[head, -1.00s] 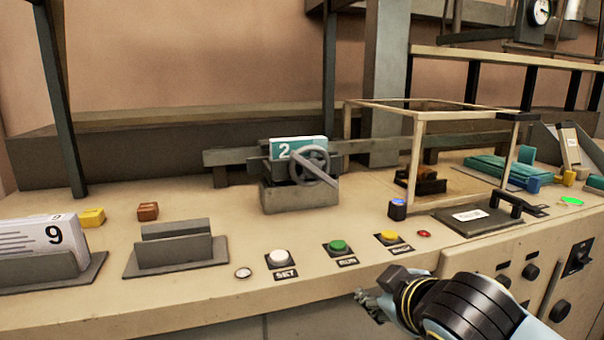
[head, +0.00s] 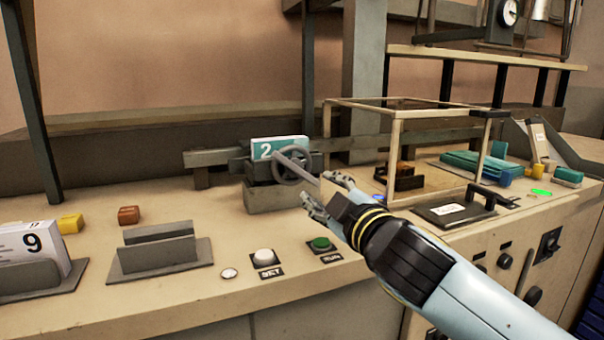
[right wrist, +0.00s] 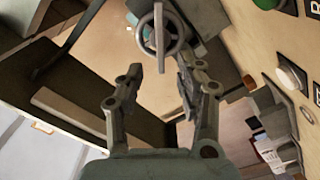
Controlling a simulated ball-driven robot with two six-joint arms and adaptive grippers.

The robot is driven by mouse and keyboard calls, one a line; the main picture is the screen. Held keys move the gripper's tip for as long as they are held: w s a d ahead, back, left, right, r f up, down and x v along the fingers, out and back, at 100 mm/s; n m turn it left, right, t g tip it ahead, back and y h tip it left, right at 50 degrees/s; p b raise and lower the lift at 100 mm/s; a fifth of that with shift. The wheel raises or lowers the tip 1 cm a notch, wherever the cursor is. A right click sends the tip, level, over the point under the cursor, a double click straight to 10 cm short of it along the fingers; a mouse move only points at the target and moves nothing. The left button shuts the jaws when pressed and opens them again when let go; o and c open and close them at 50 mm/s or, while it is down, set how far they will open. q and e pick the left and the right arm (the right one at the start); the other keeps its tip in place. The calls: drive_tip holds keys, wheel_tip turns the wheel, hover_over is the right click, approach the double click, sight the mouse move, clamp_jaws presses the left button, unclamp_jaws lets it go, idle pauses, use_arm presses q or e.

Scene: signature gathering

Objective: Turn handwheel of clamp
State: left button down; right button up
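The clamp (head: 275,198) stands on the bench with a teal card marked 2 (head: 278,148) held in its top. Its grey handwheel (head: 308,156), with a handle bar across it, faces my right arm. My right gripper (head: 322,190) is open and empty, just right of and in front of the handwheel. In the right wrist view the handwheel (right wrist: 178,42) lies beyond the spread fingertips (right wrist: 160,80), and no finger grips it. My left gripper is not in any view.
A glass-sided frame box (head: 395,155) stands right of the clamp. White (head: 264,258) and green (head: 320,244) buttons sit on the bench front. An empty grey holder (head: 160,250) and a holder with a 9 card (head: 40,245) stand at left.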

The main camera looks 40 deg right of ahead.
sight(301, 172)
drive_tip(key=p+x, duration=0.1)
drive_tip(key=x, duration=0.8)
drive_tip(key=shift+r+p, duration=0.1)
drive_tip(key=shift+p, duration=0.25)
drive_tip(key=shift+w+d, duration=0.2)
drive_tip(key=shift+w, duration=0.5)
clamp_jaws()
